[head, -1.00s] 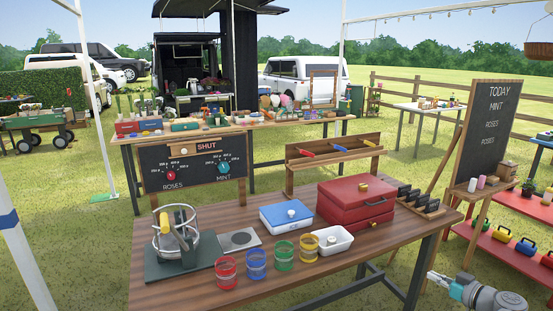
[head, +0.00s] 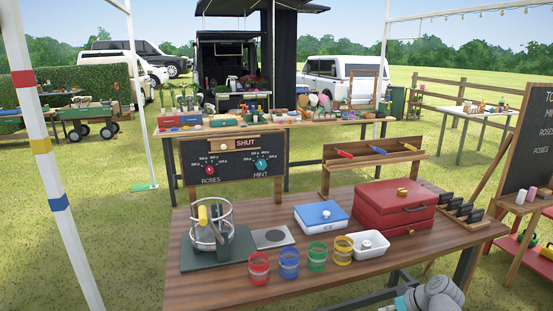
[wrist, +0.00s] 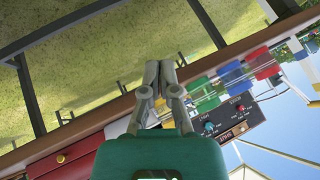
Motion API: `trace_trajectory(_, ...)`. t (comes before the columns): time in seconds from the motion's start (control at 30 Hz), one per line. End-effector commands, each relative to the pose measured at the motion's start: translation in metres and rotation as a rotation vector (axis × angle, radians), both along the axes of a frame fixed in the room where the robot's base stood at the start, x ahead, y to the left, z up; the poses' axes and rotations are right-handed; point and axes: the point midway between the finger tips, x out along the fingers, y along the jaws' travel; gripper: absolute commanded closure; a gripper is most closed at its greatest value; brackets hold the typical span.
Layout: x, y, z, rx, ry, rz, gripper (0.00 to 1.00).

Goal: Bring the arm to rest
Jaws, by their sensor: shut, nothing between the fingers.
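My gripper shows in the wrist view (wrist: 161,68) with its two grey fingers together and nothing between them. In the head view my arm's grey wrist and teal gripper body show at the bottom edge, right of centre, in front of the wooden table (head: 215,289). The fingers are barely in that picture. The gripper is apart from the jars and boxes on the table.
On the table stand a juicer-like stand (head: 212,228), several coloured jars (head: 289,263), a white dish (head: 369,244), a blue-lidded box (head: 321,216) and a red case (head: 395,209). A chalkboard (head: 531,145) stands right. A tent pole (head: 47,160) rises left. Grass lies around.

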Motion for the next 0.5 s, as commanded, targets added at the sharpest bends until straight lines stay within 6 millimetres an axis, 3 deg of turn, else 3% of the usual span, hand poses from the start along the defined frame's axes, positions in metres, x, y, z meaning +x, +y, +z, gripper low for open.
trace_trajectory(0.1, -0.002, 0.025, -0.01, -0.04, 0.092, 0.005, 1.0)
trace_trajectory(0.5, -0.017, 0.088, -0.035, -0.227, 0.347, -0.043, 1.0)
